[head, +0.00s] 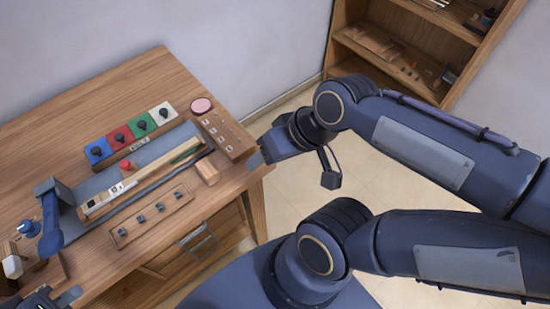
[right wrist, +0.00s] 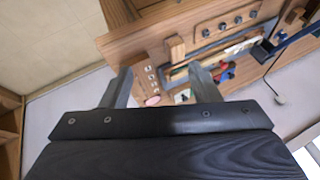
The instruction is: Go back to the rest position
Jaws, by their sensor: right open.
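A wooden desk (head: 95,95) stands at the left in the head view. On it lies a long narrow wooden piece with a white part (head: 108,197). My right gripper (head: 264,155) is by the desk's right edge, apart from the long piece. In the right wrist view the right gripper's (right wrist: 160,74) two fingers stand wide apart with nothing held between them; the desk (right wrist: 115,14) is beyond them. My left gripper (head: 50,297) shows only partly at the bottom left corner, by the desk's near side; its jaw gap is not clear.
A row of coloured squares with dark knobs (head: 121,137), a pink disc (head: 201,105), a labelled wooden block (head: 227,133), a strip of several switches (head: 151,214) and a blue upright device (head: 49,220) occupy the desk. A shelf (head: 430,55) stands back right. Floor between is clear.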

